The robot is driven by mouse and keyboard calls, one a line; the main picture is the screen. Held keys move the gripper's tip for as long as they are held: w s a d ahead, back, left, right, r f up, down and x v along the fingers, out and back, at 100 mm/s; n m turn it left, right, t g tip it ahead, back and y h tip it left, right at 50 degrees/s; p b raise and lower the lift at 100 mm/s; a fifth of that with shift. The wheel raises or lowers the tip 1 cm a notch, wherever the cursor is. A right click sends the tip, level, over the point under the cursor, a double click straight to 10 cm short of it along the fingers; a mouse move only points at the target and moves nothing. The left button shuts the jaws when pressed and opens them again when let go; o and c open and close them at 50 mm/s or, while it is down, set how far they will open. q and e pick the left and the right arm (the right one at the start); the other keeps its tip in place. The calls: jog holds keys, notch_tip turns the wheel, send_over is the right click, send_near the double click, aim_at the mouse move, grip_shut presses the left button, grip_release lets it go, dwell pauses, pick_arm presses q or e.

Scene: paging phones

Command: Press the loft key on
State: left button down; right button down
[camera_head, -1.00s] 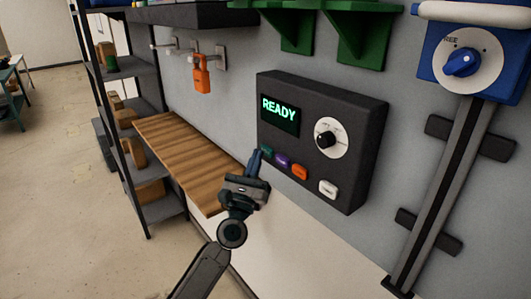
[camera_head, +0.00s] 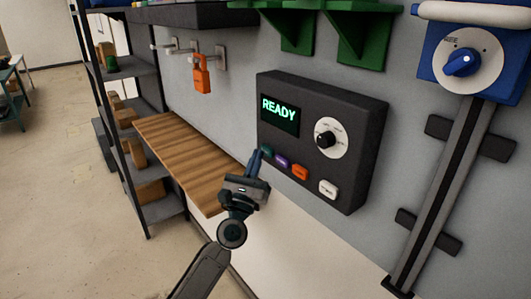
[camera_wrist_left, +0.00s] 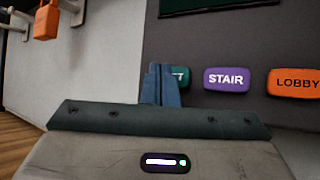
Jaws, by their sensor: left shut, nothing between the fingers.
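The dark wall panel (camera_head: 340,98) has a screen (camera_head: 279,115) lit with "READY" and a row of coloured keys. The green key (camera_head: 266,151) is leftmost; in the left wrist view this key (camera_wrist_left: 181,76) shows only the end of its label, apparently "FT". My left gripper (camera_head: 257,155) is shut and empty, its fingertips just beside the green key. In the left wrist view the fingers (camera_wrist_left: 161,84) cover the key's left part. I cannot tell whether they touch it. My right gripper is not in view.
A purple STAIR key (camera_wrist_left: 227,80), an orange LOBBY key (camera_wrist_left: 295,83) and a white key (camera_head: 328,188) sit to the right. A dial (camera_head: 326,139) is above them. A wooden shelf (camera_head: 185,155) lies left of the arm. An orange padlock (camera_head: 202,80) hangs behind.

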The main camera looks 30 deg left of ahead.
pick_arm(q)
jog(key=shift+w, duration=0.1)
dwell(0.5)
jog(key=shift+w+d, duration=0.2)
jog(key=shift+w, duration=0.15)
jog(key=shift+s+a, duration=0.1)
jog(key=shift+s, duration=0.1)
jog(key=shift+s+a, duration=0.1)
jog(key=shift+s, duration=0.15)
jog(key=s+a, duration=0.2)
jog(key=s, duration=0.3)
jog(key=shift+s+a, duration=0.15)
jog(key=shift+s, duration=0.15)
